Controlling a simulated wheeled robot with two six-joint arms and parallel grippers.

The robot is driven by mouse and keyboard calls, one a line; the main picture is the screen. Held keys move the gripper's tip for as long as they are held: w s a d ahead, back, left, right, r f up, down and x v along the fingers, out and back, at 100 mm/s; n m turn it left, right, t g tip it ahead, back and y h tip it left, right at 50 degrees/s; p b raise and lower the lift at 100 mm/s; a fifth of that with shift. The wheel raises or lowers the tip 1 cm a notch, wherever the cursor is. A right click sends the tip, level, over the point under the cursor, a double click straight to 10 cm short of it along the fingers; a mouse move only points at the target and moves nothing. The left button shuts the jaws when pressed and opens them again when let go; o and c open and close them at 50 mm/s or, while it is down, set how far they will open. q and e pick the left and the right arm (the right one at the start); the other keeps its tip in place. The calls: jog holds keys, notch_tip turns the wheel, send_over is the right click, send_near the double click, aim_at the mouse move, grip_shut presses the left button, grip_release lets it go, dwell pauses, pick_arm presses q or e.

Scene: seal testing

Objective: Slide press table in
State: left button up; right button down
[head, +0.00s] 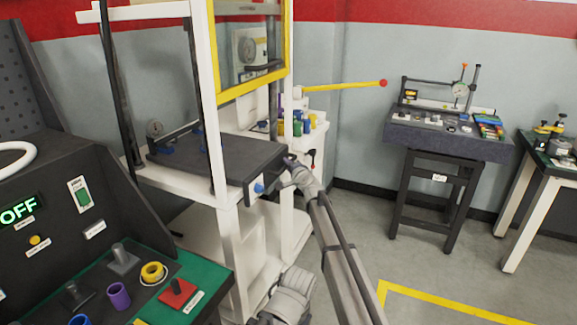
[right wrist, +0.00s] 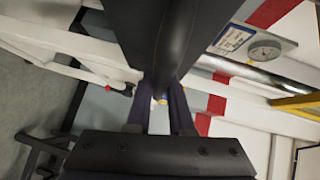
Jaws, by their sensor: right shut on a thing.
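The press table (head: 215,158) is a dark grey slab in the white press frame. Its front part sticks out past the front post, and its front face carries a white plate with a blue knob (head: 259,187). My right gripper (head: 289,164) is at the right end of that front face, shut on the press table. The exact part held is hidden by the fingers. In the right wrist view the dark fingers (right wrist: 161,95) point away from the camera, at a dark rounded part. My left gripper is not in view.
A yellow-framed clear guard (head: 250,85) hangs above the table. A yellow lever with a red ball (head: 345,85) sticks out behind. A dark console (head: 65,215) stands at left, a gauge bench (head: 445,140) at right. Open floor lies between.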

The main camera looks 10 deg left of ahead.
jog(key=shift+a, duration=0.25)
jog(key=c, duration=1)
grip_release()
jog(key=shift+w+a, duration=0.1)
jog(key=shift+o, duration=0.9)
jog(key=p+v, duration=0.1)
jog(key=v, duration=0.7)
